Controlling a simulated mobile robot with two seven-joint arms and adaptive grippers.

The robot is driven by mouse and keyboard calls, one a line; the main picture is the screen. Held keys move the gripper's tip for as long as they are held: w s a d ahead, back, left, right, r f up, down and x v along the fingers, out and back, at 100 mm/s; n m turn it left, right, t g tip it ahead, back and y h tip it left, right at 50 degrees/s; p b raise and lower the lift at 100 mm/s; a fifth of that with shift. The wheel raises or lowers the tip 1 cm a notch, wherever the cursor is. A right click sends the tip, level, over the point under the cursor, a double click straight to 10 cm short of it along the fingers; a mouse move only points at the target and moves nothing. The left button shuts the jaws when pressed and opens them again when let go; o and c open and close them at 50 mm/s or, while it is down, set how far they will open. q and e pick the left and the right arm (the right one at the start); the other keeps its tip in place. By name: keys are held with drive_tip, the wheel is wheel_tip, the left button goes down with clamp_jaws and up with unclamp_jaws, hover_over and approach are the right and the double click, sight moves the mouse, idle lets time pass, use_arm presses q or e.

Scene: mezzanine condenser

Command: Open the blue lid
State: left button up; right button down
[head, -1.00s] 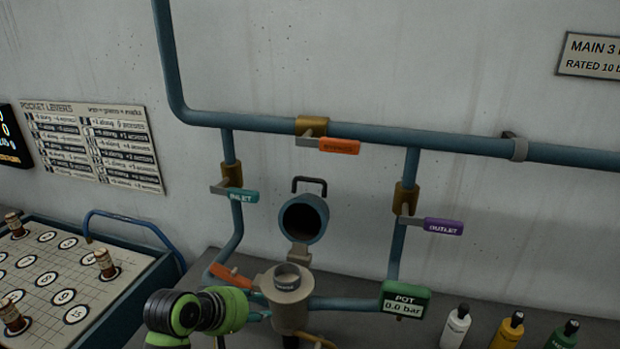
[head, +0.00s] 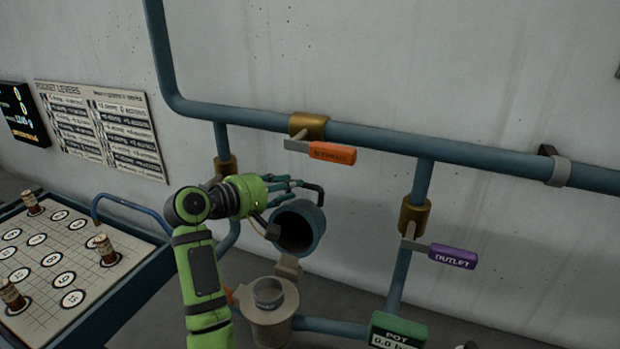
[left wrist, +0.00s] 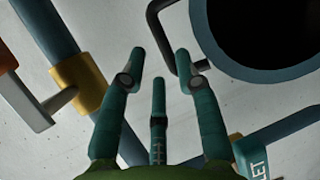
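The blue lid (head: 318,224) is a round blue cap with a dark hollow inside. It stands raised on its hinge behind the grey pot (head: 268,318), whose mouth is uncovered. A black bar handle (head: 318,192) sticks out at the lid's top. My left gripper (head: 290,185) is beside the handle, over the lid's upper left edge. In the left wrist view its fingers (left wrist: 160,62) are spread with nothing between them. The handle (left wrist: 168,38) is just beyond the right fingertip, and the lid's rim (left wrist: 222,58) is to the right; contact is unclear. My right gripper is out of view.
A blue pipe (head: 400,143) runs along the wall with the orange bypass lever (head: 332,152) above the gripper. The purple outlet lever (head: 452,256) is to the right. A board with pegs (head: 60,260) is at left. The inlet lever (left wrist: 255,160) shows beside the fingers.

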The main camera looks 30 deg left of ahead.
use_arm(q)
drive_tip(key=p+x, duration=0.1)
drive_tip(key=x, duration=0.5)
drive_tip(key=shift+s+p, duration=0.1)
drive_tip(key=shift+p, duration=0.3)
drive_tip(key=shift+s, duration=0.1)
clamp_jaws()
